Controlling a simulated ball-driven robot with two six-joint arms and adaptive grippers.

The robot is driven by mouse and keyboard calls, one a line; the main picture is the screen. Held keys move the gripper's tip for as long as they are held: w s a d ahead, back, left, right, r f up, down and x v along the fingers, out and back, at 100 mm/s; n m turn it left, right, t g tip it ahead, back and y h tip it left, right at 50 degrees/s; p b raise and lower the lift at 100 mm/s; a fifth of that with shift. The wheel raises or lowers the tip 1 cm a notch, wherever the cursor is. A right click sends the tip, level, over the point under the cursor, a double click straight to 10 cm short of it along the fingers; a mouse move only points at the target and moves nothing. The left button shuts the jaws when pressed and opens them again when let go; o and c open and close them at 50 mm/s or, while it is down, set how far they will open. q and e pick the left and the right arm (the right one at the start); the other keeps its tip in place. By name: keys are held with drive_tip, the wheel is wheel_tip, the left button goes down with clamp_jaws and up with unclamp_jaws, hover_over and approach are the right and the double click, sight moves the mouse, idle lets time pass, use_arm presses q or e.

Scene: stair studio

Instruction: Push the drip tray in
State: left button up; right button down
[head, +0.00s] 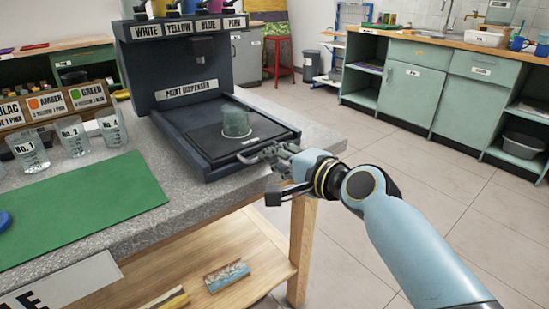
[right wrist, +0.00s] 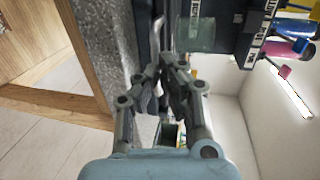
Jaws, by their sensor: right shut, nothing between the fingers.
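The dark drip tray (head: 205,140) sticks out from the front of the paint dispenser (head: 185,85) on the speckled grey counter. A clear greenish cup (head: 236,122) stands upright on the tray, and it also shows in the right wrist view (right wrist: 195,34). A thin metal handle (head: 243,159) runs along the tray's front edge. My right gripper (head: 266,154) is shut and empty at the tray's front, by the right end of the handle. In the right wrist view its fingertips (right wrist: 173,62) are together near the tray front; I cannot tell whether they touch it. My left gripper is out of view.
Several numbered clear cups (head: 72,137) stand left of the dispenser, behind a green mat (head: 85,205). The counter's edge (head: 325,147) lies close under my right gripper. Open floor (head: 330,125) lies to the right, before the green cabinets (head: 410,85).

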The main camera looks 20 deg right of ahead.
sight(256, 147)
drive_tip(key=x, duration=0.4)
drive_tip(key=shift+w+r, duration=0.1)
drive_tip(key=shift+r, duration=0.3)
